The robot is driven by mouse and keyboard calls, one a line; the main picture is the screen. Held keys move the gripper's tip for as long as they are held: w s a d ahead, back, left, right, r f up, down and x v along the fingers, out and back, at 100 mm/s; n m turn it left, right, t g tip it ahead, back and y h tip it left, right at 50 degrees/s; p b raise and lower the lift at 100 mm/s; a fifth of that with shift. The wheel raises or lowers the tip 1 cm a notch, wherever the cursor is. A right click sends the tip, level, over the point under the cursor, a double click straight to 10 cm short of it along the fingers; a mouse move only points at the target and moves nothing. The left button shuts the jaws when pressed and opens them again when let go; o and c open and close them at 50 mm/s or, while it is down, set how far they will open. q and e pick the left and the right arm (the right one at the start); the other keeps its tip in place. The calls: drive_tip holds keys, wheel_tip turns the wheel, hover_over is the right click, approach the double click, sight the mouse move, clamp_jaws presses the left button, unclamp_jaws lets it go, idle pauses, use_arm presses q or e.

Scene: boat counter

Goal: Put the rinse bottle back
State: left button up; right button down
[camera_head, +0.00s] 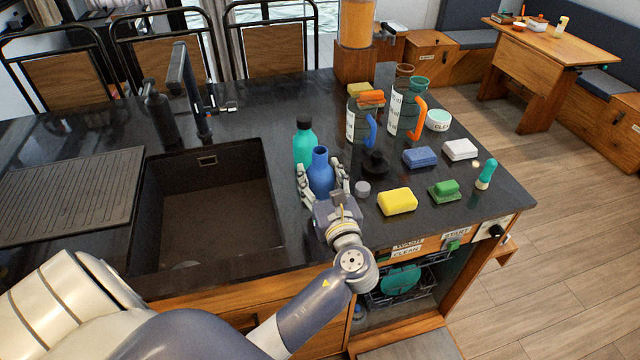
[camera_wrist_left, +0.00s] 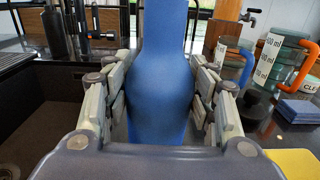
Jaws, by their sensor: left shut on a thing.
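A blue bottle (camera_head: 320,172) with an open neck stands upright between the fingers of my left gripper (camera_head: 323,186), at the right of the sink. The gripper is shut on it from both sides. In the left wrist view the blue bottle (camera_wrist_left: 163,85) fills the middle between the finger pads (camera_wrist_left: 160,105). I cannot tell whether its base touches the counter. A teal bottle (camera_head: 303,147) with a black cap stands just behind it. No label marks either one as the rinse bottle. My right gripper is not in view.
The sink (camera_head: 210,215) is left of the gripper, with a black tap (camera_head: 188,90) behind. Measuring jugs (camera_head: 405,110), a black knob-like piece (camera_head: 375,163), a grey cylinder (camera_head: 362,188) and several sponges (camera_head: 397,201) crowd the right. An open rack compartment (camera_head: 400,282) is below.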

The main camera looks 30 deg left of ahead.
sight(320, 188)
use_arm(q)
wheel_tip(320, 188, down, 3)
drive_tip(key=shift+w+a+f, duration=0.1)
drive_tip(key=shift+f, duration=0.2)
drive_tip(key=shift+f, duration=0.1)
drive_tip(key=o, duration=1.2)
drive_tip(key=b+v, duration=0.2)
drive_tip(key=v, duration=0.9)
drive_tip(key=shift+s+d, duration=0.35)
drive_tip(key=shift+d, duration=0.15)
